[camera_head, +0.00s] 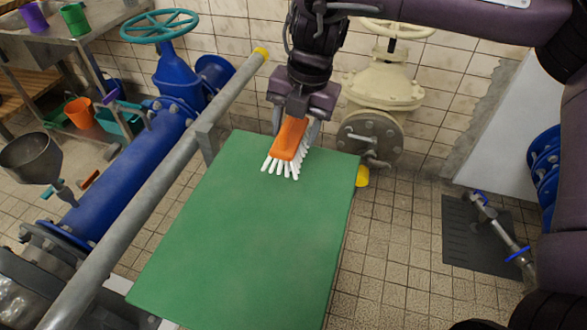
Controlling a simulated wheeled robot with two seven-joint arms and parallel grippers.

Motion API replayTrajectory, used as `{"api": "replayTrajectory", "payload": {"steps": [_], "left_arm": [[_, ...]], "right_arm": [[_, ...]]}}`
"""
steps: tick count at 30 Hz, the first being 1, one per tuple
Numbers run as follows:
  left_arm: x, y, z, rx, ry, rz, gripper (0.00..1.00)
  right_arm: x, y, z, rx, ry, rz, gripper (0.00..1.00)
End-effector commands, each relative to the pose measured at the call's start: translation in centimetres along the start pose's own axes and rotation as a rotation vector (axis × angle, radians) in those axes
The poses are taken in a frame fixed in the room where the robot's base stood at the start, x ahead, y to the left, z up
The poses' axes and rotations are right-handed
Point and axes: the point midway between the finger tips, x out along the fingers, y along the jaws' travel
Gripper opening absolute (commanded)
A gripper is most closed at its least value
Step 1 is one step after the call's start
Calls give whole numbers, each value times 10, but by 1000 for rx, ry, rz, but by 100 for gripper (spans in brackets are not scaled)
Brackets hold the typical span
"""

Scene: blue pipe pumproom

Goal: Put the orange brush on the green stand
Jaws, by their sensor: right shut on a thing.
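The orange brush (290,138) with white bristles shows near the far edge of the green stand (240,238). My right gripper (295,122) is shut on the brush from above, with a finger on each side of its orange body. The bristles point down and toward the viewer, over the green top. I cannot tell whether they touch it. The rest of the green top is bare. My left gripper is not in view.
A grey rail (150,195) runs along the stand's left side, with a blue pipe (125,175) and teal handwheel (160,25) beyond. A cream valve (384,85) stands behind the stand. Tiled floor lies to the right, with a dark grate (465,250).

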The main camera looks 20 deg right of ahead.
Motion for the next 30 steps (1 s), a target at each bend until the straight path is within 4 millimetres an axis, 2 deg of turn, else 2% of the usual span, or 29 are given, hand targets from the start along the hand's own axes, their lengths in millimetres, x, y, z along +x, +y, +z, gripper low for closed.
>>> {"api": "replayTrajectory", "payload": {"steps": [1, 6, 11, 18, 21, 30], "left_arm": [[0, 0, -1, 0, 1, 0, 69], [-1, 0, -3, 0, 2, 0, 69], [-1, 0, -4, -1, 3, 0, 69], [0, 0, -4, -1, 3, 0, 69], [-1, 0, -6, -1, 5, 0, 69], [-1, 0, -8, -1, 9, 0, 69]], "right_arm": [[14, -3, 0, 0, 1, -4, 34], [48, -9, 0, 0, 1, -2, 34], [61, -10, 0, 1, -1, -1, 34], [94, -16, 0, 1, 0, -2, 34], [102, -18, 0, 1, 0, -1, 34], [104, -18, 0, 1, -1, 0, 34]]}}
